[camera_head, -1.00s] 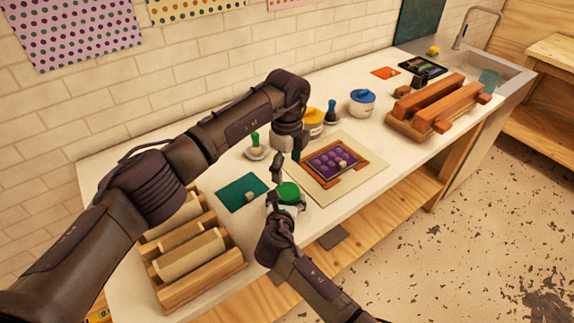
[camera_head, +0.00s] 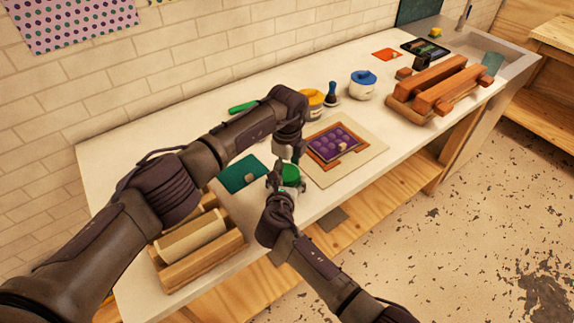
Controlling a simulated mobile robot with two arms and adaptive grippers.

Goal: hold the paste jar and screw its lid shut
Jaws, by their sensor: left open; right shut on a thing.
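The paste jar (camera_head: 293,187) is a small pale jar at the front edge of the table, mostly hidden by my grippers. Its green lid (camera_head: 291,173) sits at its top; I cannot tell how far it is screwed down. My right gripper (camera_head: 285,188) comes in from the front and is shut on the jar. My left gripper (camera_head: 285,166) points down from above, open, with its fingers close around or beside the lid. I cannot tell whether they touch it.
A purple print in a frame (camera_head: 336,145) lies on a pale sheet to the right. A teal card (camera_head: 242,174) lies to the left. A blue-lidded jar (camera_head: 362,86), a yellow-lidded jar (camera_head: 312,103) and a dark-handled tool (camera_head: 332,93) stand behind. A wooden roller rack (camera_head: 200,250) is front left.

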